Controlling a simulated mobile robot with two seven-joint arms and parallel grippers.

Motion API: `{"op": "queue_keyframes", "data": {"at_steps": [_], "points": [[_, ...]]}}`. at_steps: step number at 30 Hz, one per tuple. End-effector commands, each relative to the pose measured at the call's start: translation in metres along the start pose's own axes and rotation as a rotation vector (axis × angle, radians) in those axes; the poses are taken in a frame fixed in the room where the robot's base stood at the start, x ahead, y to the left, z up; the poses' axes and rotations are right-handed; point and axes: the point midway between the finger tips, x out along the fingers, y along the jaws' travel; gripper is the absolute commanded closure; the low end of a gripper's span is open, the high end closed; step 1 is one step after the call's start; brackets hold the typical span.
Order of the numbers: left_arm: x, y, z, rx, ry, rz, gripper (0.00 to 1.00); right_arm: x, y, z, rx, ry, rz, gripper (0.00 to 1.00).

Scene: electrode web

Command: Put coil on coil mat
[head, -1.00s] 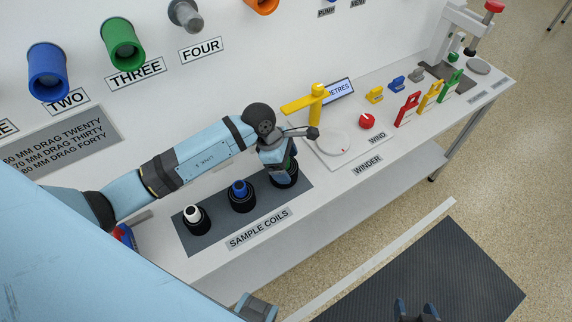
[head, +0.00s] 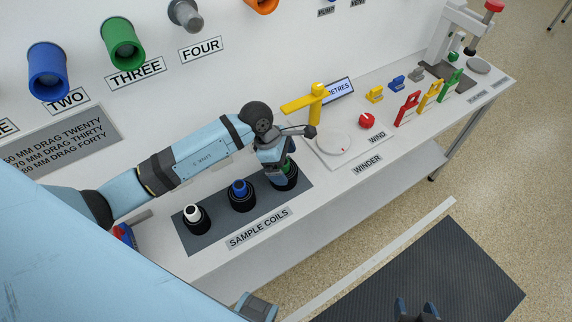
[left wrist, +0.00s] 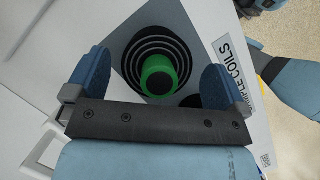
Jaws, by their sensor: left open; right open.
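The coil mat (head: 220,217) is a dark grey mat labelled SAMPLE COILS on the bench. Three black coils stand on it: one with a white core (head: 193,214), one with a blue core (head: 240,190) and one with a green core (head: 290,170). My left gripper (head: 279,178) is over the green-cored coil and partly hides it. In the left wrist view the open fingers (left wrist: 155,85) stand either side of the green core (left wrist: 158,76), with nothing held. My right gripper (head: 416,312) is open and empty at the bottom edge, away from the bench.
The winder (head: 333,142) with its yellow arm (head: 314,100) and red knob (head: 366,121) is just right of my left gripper. Coloured clips and a press (head: 455,45) stand further right. Coloured spools hang on the wall behind. A dark floor mat (head: 440,265) lies in front.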

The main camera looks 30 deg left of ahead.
Motion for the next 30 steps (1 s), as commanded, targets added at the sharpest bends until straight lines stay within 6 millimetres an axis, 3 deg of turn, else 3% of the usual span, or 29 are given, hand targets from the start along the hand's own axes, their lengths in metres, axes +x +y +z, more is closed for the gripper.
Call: {"op": "queue_keyframes", "data": {"at_steps": [9,15,30], "points": [[-0.069,0.001,-0.001,0.003,0.002,0.004,0.0,0.003,0.0,0.005,-0.001,-0.001,0.0,0.37],[-0.096,0.001,-0.001,0.001,0.002,0.003,0.0,0.004,0.001,0.007,-0.001,-0.002,0.0,0.37],[-0.104,0.0,0.0,0.0,0.001,0.0,0.0,0.004,0.0,0.007,-0.001,-0.003,0.0,0.37]]}}
